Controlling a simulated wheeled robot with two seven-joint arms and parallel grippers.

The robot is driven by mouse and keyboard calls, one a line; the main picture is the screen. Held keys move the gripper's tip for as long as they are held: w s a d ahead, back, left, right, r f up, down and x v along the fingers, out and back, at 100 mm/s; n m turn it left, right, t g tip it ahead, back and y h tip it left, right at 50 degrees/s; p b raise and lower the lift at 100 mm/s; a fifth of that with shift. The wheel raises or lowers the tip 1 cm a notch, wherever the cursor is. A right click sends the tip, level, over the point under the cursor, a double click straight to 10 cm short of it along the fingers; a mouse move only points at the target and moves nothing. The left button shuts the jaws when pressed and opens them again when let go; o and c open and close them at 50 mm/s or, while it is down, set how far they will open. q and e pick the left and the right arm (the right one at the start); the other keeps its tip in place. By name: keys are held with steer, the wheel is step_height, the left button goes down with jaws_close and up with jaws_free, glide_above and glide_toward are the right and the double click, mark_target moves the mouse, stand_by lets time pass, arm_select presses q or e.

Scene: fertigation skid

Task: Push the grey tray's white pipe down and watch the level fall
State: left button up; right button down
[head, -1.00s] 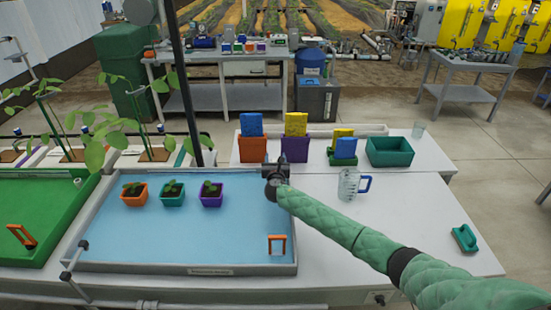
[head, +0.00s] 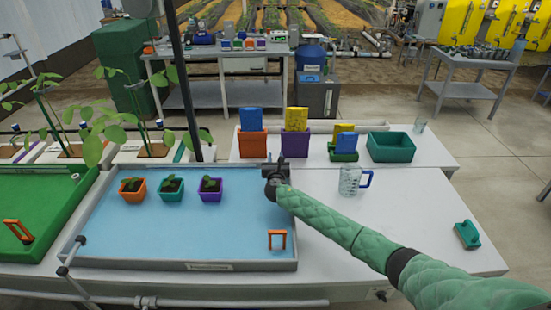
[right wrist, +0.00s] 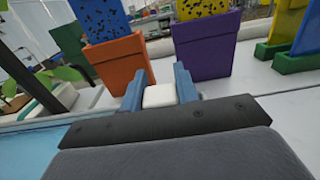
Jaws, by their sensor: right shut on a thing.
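The grey tray (head: 290,225) is full of blue water (head: 170,235) and stands on the white bench. My right gripper (head: 278,168) is at the tray's back right corner. In the right wrist view, its two blue fingers (right wrist: 159,92) are closed on the white pipe (right wrist: 159,96), of which only the blocky top shows between them. The rest of the pipe is hidden by the gripper in the head view. My left gripper is not in view.
An orange pot (head: 132,190), a teal pot (head: 171,190) and a purple pot (head: 210,189) hold seedlings in the tray. An orange handle (head: 277,233) is at its front right. A clear jug (head: 349,181) stands right of my gripper. Taller orange (head: 252,145) and purple (head: 294,145) containers stand behind it.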

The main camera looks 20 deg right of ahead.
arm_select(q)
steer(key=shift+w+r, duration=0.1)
arm_select(e)
steer(key=shift+s+f, duration=0.1)
steer(key=shift+f, duration=0.15)
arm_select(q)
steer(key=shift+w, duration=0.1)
arm_select(e)
steer(key=c, duration=1)
jaws_free()
steer(key=shift+c, duration=0.2)
steer(key=shift+s+a, duration=0.15)
steer(key=shift+s, duration=0.35)
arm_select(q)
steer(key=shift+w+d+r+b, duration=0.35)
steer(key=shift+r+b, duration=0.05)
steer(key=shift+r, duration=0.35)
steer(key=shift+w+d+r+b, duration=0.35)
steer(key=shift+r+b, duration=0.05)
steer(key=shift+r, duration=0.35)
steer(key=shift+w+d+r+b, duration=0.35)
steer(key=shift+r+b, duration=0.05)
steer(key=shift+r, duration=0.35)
arm_select(e)
steer(key=v, duration=0.6)
steer(key=shift+s, duration=0.3)
